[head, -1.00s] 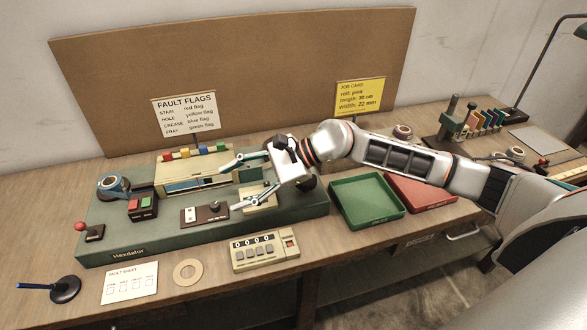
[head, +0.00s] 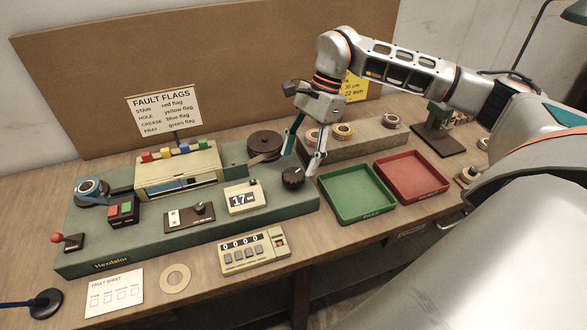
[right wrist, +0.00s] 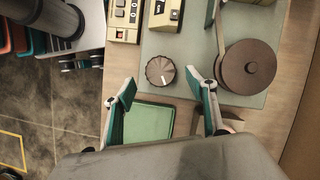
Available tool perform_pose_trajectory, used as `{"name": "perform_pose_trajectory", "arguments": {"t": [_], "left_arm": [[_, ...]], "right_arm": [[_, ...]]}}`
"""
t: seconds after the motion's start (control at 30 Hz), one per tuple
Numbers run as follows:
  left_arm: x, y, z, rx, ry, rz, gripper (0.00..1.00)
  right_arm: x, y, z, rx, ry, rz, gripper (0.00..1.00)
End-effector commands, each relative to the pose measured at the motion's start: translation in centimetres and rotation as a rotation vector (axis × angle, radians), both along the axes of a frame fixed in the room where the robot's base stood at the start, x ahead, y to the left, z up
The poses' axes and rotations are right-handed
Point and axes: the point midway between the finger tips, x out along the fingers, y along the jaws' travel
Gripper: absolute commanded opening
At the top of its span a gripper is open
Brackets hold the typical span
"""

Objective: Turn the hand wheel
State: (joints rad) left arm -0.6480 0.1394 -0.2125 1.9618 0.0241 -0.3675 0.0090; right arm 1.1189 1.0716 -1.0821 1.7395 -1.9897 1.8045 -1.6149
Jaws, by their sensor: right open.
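The hand wheel (head: 293,178) looks like a dark fluted knob. It stands at the right end of the green machine base (head: 110,236), beside a width display reading 17 (head: 243,197). In the right wrist view the hand wheel (right wrist: 161,71) has a white mark and sits just beyond the fingertips. My right gripper (head: 300,162) points down above the hand wheel with its fingers spread, empty. In the right wrist view the gripper (right wrist: 163,84) has one finger to each side of the wheel's line, apart from it. My left gripper is out of view.
A brown reel (head: 265,141) stands close behind the hand wheel. A green tray (head: 357,216) and a red tray (head: 411,194) lie to its right. A counter box (head: 254,254) is in front of the base. Tape rolls (head: 342,131) stand behind the trays.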

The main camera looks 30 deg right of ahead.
Motion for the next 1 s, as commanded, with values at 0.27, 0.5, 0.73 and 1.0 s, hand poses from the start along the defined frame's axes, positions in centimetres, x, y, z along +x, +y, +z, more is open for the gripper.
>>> {"name": "perform_pose_trajectory", "arguments": {"t": [0.27,0.5,0.73,1.0], "left_arm": [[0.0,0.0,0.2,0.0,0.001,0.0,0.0],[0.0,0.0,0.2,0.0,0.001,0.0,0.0],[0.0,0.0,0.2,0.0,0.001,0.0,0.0],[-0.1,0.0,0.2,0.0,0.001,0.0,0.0]], "right_arm": [[-0.2,1.4,-3.3,0.001,0.001,0.001,0.56],[-0.1,1.7,-4.0,0.001,-0.001,0.0,0.56],[-0.1,1.7,-4.0,0.001,-0.001,0.0,0.36],[-0.2,1.7,-4.0,0.001,-0.001,-0.003,0.18]]}}
